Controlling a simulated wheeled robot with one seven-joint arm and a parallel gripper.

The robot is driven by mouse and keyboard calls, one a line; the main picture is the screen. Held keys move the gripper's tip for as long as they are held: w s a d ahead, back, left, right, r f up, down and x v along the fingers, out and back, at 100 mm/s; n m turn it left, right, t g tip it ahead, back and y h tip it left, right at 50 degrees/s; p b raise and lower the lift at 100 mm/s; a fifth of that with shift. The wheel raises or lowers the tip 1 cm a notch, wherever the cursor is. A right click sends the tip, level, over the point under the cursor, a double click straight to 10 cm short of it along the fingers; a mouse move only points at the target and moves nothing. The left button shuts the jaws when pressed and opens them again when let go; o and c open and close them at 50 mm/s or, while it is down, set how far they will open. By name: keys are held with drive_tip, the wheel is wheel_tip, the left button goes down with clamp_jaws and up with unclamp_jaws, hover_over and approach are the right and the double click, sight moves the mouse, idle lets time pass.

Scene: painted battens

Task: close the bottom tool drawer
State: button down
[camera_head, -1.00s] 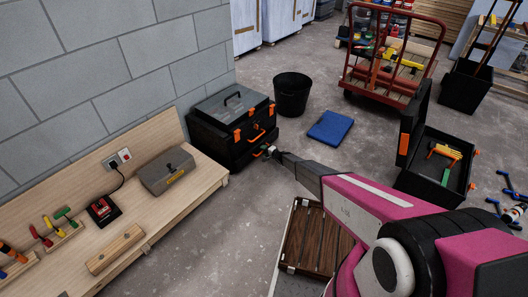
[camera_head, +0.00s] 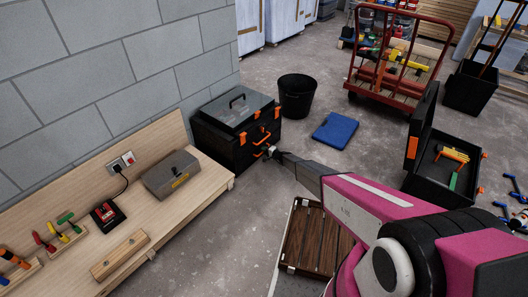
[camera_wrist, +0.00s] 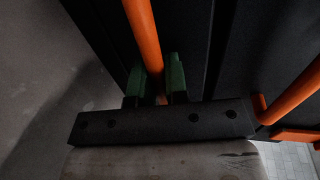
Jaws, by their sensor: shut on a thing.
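The black tool chest (camera_head: 222,141) with orange latches and handles stands on the floor against the grey block wall. Its bottom drawer (camera_head: 243,160) looks flush or nearly flush with the front; a small gap would be hard to see from here. My gripper (camera_head: 269,151) is at the chest's lower front. In the wrist view, the green finger pads of my gripper (camera_wrist: 155,86) are shut on an orange bar handle (camera_wrist: 143,35), against a dark drawer front. Another orange handle (camera_wrist: 292,92) shows to the right. In the head view my gripper partly hides the handle it holds.
A wooden bench (camera_head: 205,189) stands close on the left of the chest. A black bucket (camera_head: 297,98) and a blue flat case (camera_head: 335,131) are behind it to the right. An open black toolbox (camera_head: 425,180) lies right of my arm. Floor in front of the chest is clear.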

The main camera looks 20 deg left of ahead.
drive_tip(key=c, duration=1.1)
unclamp_jaws()
drive_tip(key=shift+w+a, duration=0.1)
drive_tip(key=shift+a, duration=0.15)
drive_tip(key=shift+c, duration=0.2)
drive_tip(key=shift+d, duration=0.1)
drive_tip(key=v, duration=1)
drive_tip(key=shift+d, duration=0.3)
drive_tip(key=s+d+r+n+g+h, duration=0.1)
drive_tip(key=s+d+r+g, duration=0.1)
drive_tip(key=s+d+r, duration=0.45)
drive_tip(key=s+d+r+n+g+h, duration=0.1)
drive_tip(key=s+d+r+n, duration=0.2)
drive_tip(key=r, duration=0.6)
drive_tip(key=s+d+r+g+h, duration=0.1)
drive_tip(key=s+d+r+g, duration=0.1)
drive_tip(key=s+d+r, duration=0.35)
drive_tip(key=s+d+r+h, duration=0.5)
drive_tip(key=s+d+r, duration=0.7)
drive_tip(key=d, duration=0.3)
drive_tip(key=s+d+r+g+h, duration=0.1)
drive_tip(key=s+d+r+h, duration=0.5)
drive_tip(key=s+d+r, duration=0.5)
drive_tip(key=d+r, duration=0.2)
drive_tip(key=d, duration=0.2)
drive_tip(key=shift+s+r, duration=0.3)
drive_tip(key=shift+s, duration=0.1)
